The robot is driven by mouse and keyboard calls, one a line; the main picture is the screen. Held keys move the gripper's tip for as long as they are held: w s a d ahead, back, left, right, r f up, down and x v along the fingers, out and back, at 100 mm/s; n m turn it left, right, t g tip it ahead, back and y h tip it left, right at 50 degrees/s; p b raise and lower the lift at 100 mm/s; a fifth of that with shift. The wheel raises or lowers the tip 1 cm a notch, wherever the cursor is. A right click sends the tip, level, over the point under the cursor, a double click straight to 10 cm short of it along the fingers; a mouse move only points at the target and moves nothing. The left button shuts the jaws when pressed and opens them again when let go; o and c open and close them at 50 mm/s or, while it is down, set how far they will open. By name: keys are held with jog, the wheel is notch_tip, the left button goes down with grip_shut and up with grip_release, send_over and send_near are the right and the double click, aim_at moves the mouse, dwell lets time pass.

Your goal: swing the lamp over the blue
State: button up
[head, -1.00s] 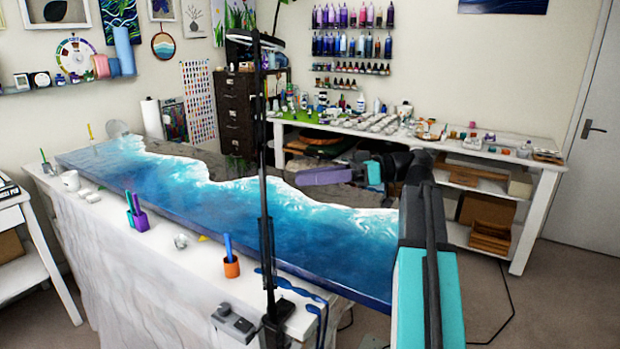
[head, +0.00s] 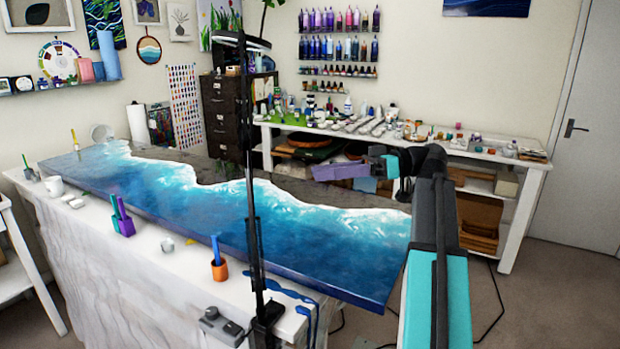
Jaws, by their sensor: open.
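The lamp (head: 250,190) is a thin black upright pole clamped at the table's front edge. Its flat dark head (head: 243,41) is at the top, in front of the back wall in the picture. The blue (head: 190,195) is the glossy blue pour with white foam on a long board, and the pole crosses it in the picture.
An orange cup (head: 219,271) with a blue stick, a purple cup (head: 123,226) and a white mug (head: 54,186) stand along the table's front strip. A grey box (head: 221,324) sits beside the lamp's clamp. A cluttered white bench (head: 520,164) stands behind at the right.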

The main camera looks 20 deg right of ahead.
jog(key=b+v, duration=0.4)
jog(key=shift+d+f+b, duration=0.15)
jog(key=shift+d+b, duration=0.15)
jog(key=shift+b, duration=0.05)
jog(key=b, duration=0.4)
jog(key=shift+d, duration=0.4)
jog(key=d+b, duration=0.1)
jog(key=b, duration=0.4)
jog(key=b, duration=0.6)
jog(key=shift+s+d, duration=0.2)
jog(key=shift+s, duration=0.15)
jog(key=shift+s+r+b, duration=0.15)
jog(key=shift+r+b, duration=0.15)
jog(key=shift+b, duration=0.65)
